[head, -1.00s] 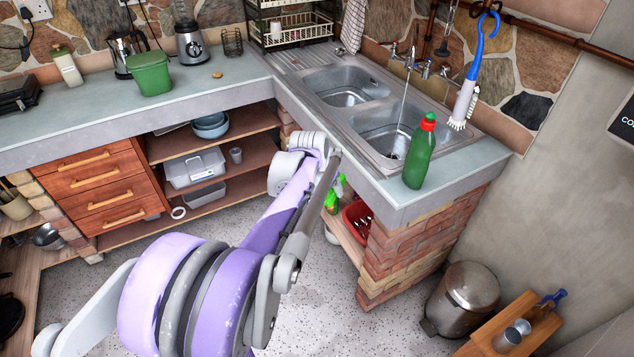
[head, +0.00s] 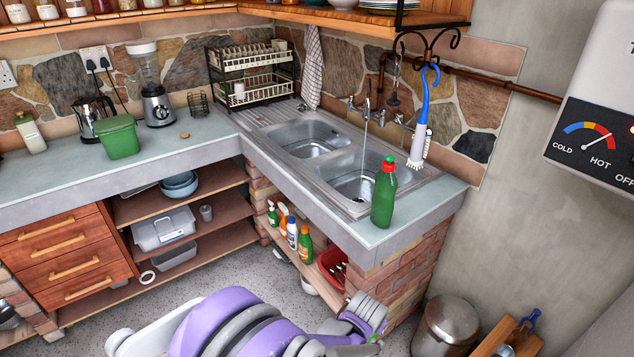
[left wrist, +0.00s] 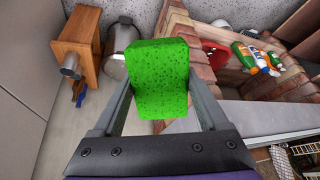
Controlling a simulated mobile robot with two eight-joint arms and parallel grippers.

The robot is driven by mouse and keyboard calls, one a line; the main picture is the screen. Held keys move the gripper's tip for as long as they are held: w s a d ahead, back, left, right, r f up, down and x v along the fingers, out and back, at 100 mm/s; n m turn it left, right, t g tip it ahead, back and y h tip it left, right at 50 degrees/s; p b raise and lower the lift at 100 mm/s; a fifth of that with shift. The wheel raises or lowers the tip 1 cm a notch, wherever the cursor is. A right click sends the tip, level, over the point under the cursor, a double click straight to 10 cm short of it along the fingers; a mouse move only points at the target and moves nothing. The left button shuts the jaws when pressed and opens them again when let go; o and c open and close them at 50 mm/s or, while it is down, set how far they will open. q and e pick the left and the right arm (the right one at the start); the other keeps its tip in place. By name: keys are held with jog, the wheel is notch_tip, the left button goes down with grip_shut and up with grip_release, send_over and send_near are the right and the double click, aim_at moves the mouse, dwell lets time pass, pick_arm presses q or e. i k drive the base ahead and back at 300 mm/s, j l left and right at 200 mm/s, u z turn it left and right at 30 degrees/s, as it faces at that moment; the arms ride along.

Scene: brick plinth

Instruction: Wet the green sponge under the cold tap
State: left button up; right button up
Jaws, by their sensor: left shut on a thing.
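The green sponge (left wrist: 160,78) is a speckled block in the left wrist view. My left gripper (left wrist: 160,95) is shut on it, with one grey finger on each side. In the head view my purple left arm lies low at the bottom, in front of the brick plinth; I cannot clearly make out the sponge there. The sink taps (head: 367,104) stand at the wall behind the double sink. A thin stream of water (head: 364,140) falls from a spout into the nearer basin (head: 352,186). I cannot tell which tap is cold. My right gripper is not in view.
A green bottle with a red cap (head: 384,195) stands on the counter's front corner. A blue-handled brush (head: 421,125) hangs above it. A metal bin (head: 446,327) and a wooden stool (head: 520,338) stand at the right. Several bottles and a red bowl (head: 333,265) sit on the shelf below the sink.

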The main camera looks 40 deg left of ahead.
aim_at(383, 110)
jog(key=i+u, duration=0.15)
jog(key=u, duration=0.25)
jog(key=i+u, duration=0.2)
jog(key=u, duration=0.2)
jog(key=i+u, duration=0.15)
jog(key=u, duration=0.25)
